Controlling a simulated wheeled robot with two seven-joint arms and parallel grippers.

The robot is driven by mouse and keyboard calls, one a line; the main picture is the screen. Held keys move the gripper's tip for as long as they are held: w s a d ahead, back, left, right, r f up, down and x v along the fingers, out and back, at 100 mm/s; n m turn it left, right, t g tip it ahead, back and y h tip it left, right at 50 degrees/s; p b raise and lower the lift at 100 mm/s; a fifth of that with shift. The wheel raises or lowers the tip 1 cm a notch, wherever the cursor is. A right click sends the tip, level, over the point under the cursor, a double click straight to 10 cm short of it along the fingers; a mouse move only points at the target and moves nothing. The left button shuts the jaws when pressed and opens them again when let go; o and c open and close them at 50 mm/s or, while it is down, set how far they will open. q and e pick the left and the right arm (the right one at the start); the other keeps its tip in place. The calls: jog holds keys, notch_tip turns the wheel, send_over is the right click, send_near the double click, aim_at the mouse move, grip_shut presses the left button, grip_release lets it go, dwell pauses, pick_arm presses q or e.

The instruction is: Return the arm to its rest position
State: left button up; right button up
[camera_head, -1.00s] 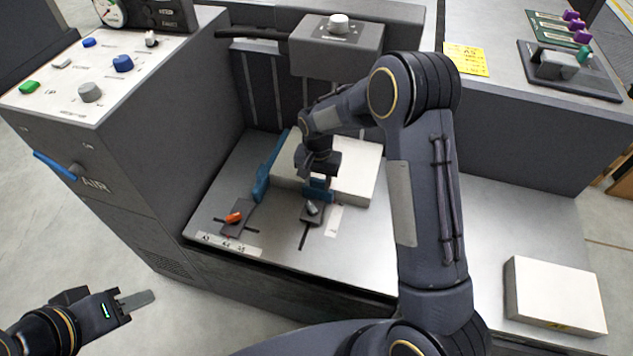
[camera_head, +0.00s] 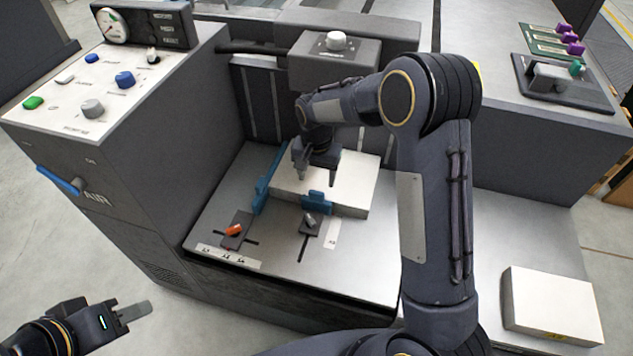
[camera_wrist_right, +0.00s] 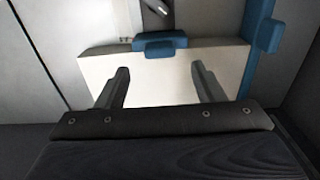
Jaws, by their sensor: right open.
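My right gripper (camera_head: 316,172) is open and empty above the white paper stack (camera_head: 352,188) in the head view. In the right wrist view its two fingers (camera_wrist_right: 161,88) stand apart over the stack (camera_wrist_right: 158,94), with nothing between them. My right arm reaches in from the lower right and bends over the metal bed. My left gripper (camera_head: 134,312) is at the lower left of the head view, away from the machine. The gap between its fingers cannot be made out.
A blue side guide (camera_head: 266,180) and a blue front stop (camera_head: 316,202) edge the stack. An orange lever (camera_head: 234,230) and a grey lever (camera_head: 310,220) sit in front. A grey housing (camera_head: 335,66) overhangs behind. Another white stack (camera_head: 552,305) lies at the lower right.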

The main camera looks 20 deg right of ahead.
jog(key=shift+r, duration=0.45)
jog(key=shift+r, duration=0.1)
jog(key=s+d+r+n+t+y, duration=0.2)
jog(key=s+d+r+t+y, duration=0.15)
jog(key=s+r, duration=1)
jog(key=s+a+n+t, duration=0.1)
jog(key=s+n+t, duration=0.15)
jog(key=s, duration=1.35)
notch_tip(320, 180, up, 19)
jog(key=p, duration=1.8)
jog(key=shift+f+n, duration=0.2)
jog(key=shift+n, duration=0.15)
